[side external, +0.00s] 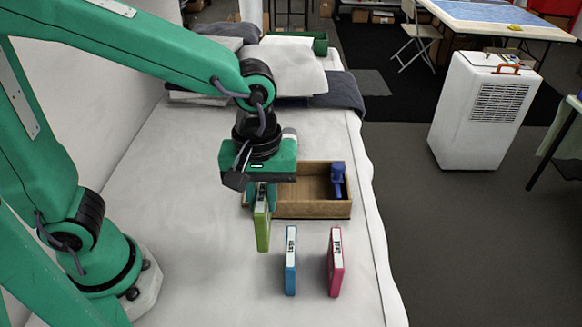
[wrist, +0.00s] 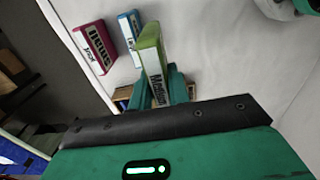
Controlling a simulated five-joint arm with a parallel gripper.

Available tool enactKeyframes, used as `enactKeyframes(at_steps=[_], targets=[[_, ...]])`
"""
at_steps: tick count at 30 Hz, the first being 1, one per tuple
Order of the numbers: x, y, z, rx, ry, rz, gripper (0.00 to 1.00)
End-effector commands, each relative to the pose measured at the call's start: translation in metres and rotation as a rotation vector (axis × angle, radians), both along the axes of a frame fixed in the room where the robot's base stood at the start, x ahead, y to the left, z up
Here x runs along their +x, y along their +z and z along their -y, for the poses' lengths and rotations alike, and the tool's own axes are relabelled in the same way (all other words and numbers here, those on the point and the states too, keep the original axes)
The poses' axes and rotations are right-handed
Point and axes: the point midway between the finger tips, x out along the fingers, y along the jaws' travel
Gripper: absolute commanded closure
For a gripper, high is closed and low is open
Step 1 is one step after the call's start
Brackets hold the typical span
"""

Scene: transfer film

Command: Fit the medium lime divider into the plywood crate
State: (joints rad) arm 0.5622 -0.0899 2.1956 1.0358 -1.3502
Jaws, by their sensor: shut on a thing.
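My gripper (side external: 261,192) is shut on the lime divider (side external: 262,230), which hangs upright below it. In the wrist view, my gripper's teal fingers (wrist: 161,88) close around the lime divider (wrist: 150,42), whose label reads "Medium". The plywood crate (side external: 313,210) stands just behind and to the right of the held divider, open at the top. My gripper hides the crate's left part. In the wrist view only a small wooden piece (wrist: 122,92), probably the crate, shows beside the fingers.
A blue divider (side external: 291,262) and a pink divider (side external: 336,264) stand upright in front of the crate. A dark blue object (side external: 338,180) is inside the crate at its right end. Pillows (side external: 283,70) and a green bin (side external: 318,44) lie at the back. The front left surface is clear.

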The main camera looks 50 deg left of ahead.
Motion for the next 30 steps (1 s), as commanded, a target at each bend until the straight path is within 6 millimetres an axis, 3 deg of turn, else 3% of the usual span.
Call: enactKeyframes(at_steps=[6,12,30], targets=[[0.040,0.000,-0.028,0.001,0.010,-0.001,1.00],[0.061,0.000,-0.048,0.001,0.009,-0.001,1.00],[0.078,-0.010,-0.071,0.001,0.010,-0.002,1.00]])
